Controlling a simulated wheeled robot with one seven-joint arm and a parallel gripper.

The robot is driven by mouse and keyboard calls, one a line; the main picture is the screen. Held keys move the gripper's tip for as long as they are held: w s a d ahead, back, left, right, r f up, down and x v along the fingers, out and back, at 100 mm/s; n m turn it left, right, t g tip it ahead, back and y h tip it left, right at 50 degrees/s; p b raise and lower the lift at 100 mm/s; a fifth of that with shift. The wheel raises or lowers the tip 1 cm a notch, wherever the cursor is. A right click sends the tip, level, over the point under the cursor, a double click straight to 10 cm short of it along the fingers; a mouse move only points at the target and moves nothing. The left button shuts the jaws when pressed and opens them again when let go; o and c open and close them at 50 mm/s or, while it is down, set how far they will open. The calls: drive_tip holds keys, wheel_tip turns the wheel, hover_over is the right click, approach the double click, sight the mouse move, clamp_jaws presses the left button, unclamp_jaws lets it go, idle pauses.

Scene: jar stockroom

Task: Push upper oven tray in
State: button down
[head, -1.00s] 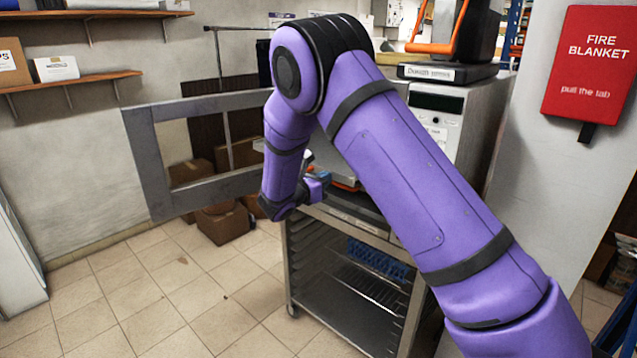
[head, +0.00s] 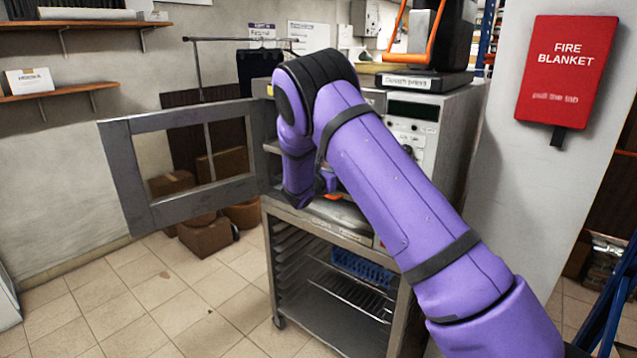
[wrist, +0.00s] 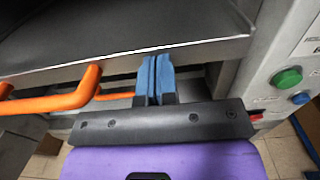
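The upper oven tray (wrist: 110,28) is a dark grey metal sheet with a pale front rim, across the top of the wrist view. My gripper (wrist: 155,68) has blue fingers side by side, shut with nothing seen between them. Their tips are at the tray's front rim; I cannot tell whether they touch it. The oven (head: 418,135) stands on a metal rack, its windowed door (head: 125,175) swung open to the left. In the head view my arm hides the tray and most of the oven opening.
An orange handle-like bar (wrist: 60,102) lies below the tray, left of my fingers. The oven's control panel (wrist: 290,85) with green and blue buttons is close on the right. The rack (head: 335,238) below holds a blue basket (head: 362,267). Cardboard boxes (head: 205,235) sit behind the door.

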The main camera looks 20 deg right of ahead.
drive_tip(key=x, duration=1.2)
drive_tip(key=shift+w+d, duration=0.15)
drive_tip(key=shift+d, duration=0.15)
drive_tip(key=shift+w+d+r, duration=0.1)
drive_tip(key=shift+d+r, duration=0.1)
drive_tip(key=shift+d+r, duration=0.1)
drive_tip(key=shift+a, duration=0.5)
drive_tip(key=v, duration=1.3)
drive_tip(key=shift+s+a+f, duration=0.2)
drive_tip(key=shift+s+f, duration=0.05)
drive_tip(key=shift+s, duration=0.15)
